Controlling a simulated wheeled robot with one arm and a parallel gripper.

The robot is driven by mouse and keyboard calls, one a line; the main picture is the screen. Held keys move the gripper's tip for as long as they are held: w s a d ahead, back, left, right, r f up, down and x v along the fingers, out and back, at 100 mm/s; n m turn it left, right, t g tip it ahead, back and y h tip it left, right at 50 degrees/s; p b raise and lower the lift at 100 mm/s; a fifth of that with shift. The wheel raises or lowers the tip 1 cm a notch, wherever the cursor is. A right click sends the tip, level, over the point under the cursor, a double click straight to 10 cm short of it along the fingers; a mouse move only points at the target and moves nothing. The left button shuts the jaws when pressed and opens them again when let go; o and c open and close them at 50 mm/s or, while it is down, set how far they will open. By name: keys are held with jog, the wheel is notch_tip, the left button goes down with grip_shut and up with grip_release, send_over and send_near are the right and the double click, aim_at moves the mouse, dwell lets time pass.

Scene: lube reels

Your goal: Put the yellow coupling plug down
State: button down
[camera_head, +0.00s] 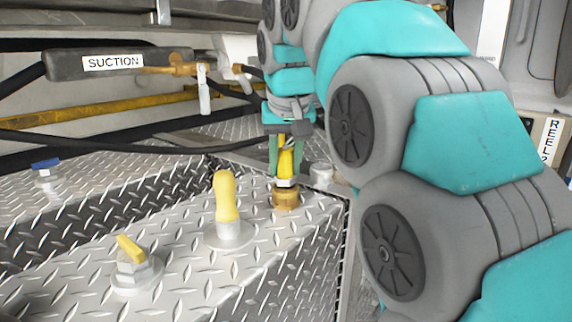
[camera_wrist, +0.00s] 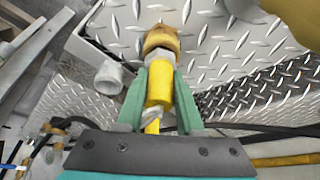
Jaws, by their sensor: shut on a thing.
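The yellow coupling plug (camera_head: 285,164) is upright between the fingers of my gripper (camera_head: 286,158), near the far right corner of the diamond-plate box. In the wrist view the yellow plug (camera_wrist: 159,88) sits between the two green fingers of my gripper (camera_wrist: 158,85), which are shut on it. Its silver end meets a brass hex fitting (camera_head: 286,194) on the box top, also seen in the wrist view (camera_wrist: 160,40). I cannot tell whether the plug is seated in the fitting or only touching it.
The diamond-plate box (camera_head: 180,262) carries a yellow-knobbed post (camera_head: 226,200) and a yellow-handled valve (camera_head: 131,262) left of the plug. A grey cylinder (camera_head: 321,173) stands just right of it. Black hoses and a SUCTION-labelled handle (camera_head: 112,63) run behind. A blue-handled valve (camera_head: 46,168) is far left.

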jog(key=c, duration=0.5)
grip_release()
jog(key=shift+f, duration=0.1)
jog(key=shift+c, duration=0.2)
